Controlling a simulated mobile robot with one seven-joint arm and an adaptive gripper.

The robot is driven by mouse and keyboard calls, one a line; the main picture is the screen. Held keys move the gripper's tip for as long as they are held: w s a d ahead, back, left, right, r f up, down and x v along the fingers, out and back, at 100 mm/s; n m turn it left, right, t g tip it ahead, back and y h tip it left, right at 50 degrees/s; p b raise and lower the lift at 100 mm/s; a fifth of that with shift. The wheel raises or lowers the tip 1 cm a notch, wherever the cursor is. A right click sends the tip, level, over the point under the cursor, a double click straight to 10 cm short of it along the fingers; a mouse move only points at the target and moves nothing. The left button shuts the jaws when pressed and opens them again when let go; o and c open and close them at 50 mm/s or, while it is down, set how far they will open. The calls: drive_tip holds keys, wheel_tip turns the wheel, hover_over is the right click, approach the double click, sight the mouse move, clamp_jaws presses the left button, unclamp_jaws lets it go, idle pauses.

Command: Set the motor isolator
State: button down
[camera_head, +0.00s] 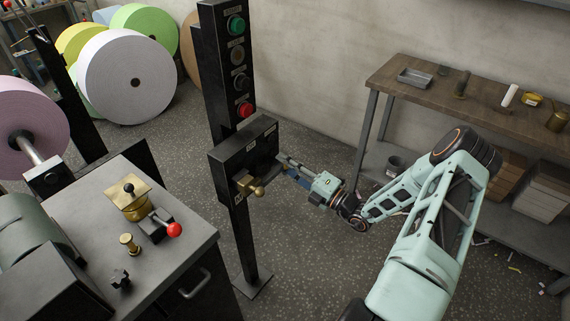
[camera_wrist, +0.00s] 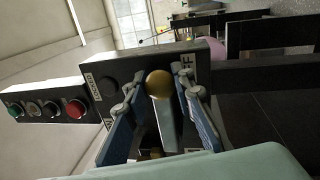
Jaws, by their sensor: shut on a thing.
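The motor isolator (camera_head: 232,155) is a black box on a dark post in the head view, with white labels and a brass-knobbed handle. In the wrist view the box (camera_wrist: 100,70) fills the middle, and its grey lever (camera_wrist: 168,123) ends in a brass ball (camera_wrist: 159,83). My gripper (camera_head: 284,168) reaches the box from the right. Its blue-padded fingers lie on either side of the lever in the wrist view (camera_wrist: 160,92), shut on it. The exact finger contact is hard to see. A label by the lever partly reads "OFF"; part of it is hidden.
Above the isolator is a column with green (camera_head: 236,24) and red (camera_head: 245,109) buttons. A grey cabinet (camera_head: 190,245) with a red-knobbed lever (camera_head: 174,230) stands at left. A wooden workbench (camera_head: 420,82) stands at right. Large paper rolls (camera_head: 120,80) stand behind. Open floor lies between post and workbench.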

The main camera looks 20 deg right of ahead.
drive_tip(key=shift+f, duration=0.1)
drive_tip(key=c, duration=1.6)
unclamp_jaws()
drive_tip(key=v, duration=1.2)
drive_tip(key=shift+s, duration=0.1)
